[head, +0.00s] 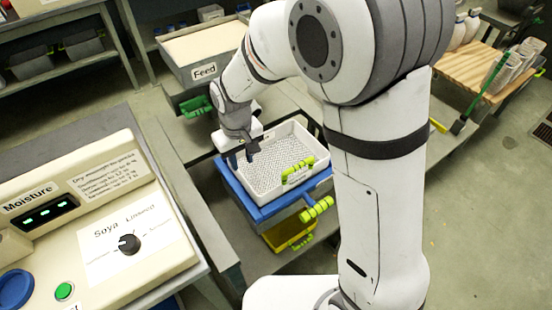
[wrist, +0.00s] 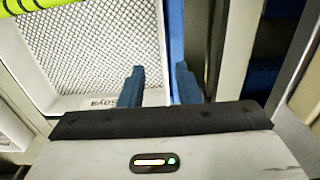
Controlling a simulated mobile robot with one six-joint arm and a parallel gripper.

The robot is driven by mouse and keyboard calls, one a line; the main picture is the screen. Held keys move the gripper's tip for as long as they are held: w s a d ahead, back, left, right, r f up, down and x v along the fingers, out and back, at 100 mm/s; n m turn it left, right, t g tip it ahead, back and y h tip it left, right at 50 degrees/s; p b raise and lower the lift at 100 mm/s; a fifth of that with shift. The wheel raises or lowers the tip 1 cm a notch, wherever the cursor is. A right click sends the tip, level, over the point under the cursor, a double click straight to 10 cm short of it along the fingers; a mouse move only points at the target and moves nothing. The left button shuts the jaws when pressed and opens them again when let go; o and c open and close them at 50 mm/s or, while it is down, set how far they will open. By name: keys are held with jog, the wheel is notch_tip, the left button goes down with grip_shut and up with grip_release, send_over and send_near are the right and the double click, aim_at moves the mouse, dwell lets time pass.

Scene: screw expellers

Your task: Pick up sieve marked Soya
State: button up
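The sieve (head: 262,175) is a white rectangular tray with a mesh floor and a yellow-green handle at its front. It rests on a blue frame (head: 262,212). In the wrist view the sieve (wrist: 95,45) fills the upper left, and its near wall carries a label reading Soya. My gripper (head: 242,158) is at the sieve's left rim in the head view. In the wrist view my gripper (wrist: 160,85) has its two blue fingers apart, one on either side of the sieve's side wall. Whether the fingers touch the wall cannot be told.
A yellow bin (head: 288,236) sits below the blue frame. A Feed container (head: 203,55) stands behind. The control panel (head: 95,215), with a Soya/Linseed knob, is at the left. A wooden-topped table (head: 478,68) with bottles is at the right. Open floor (head: 475,210) lies at the right.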

aim_at(241, 175)
jog(key=f, duration=0.8)
jog(key=shift+s+a+f, duration=0.15)
jog(key=shift+a+f, duration=0.05)
jog(key=shift+a, duration=0.15)
grip_shut()
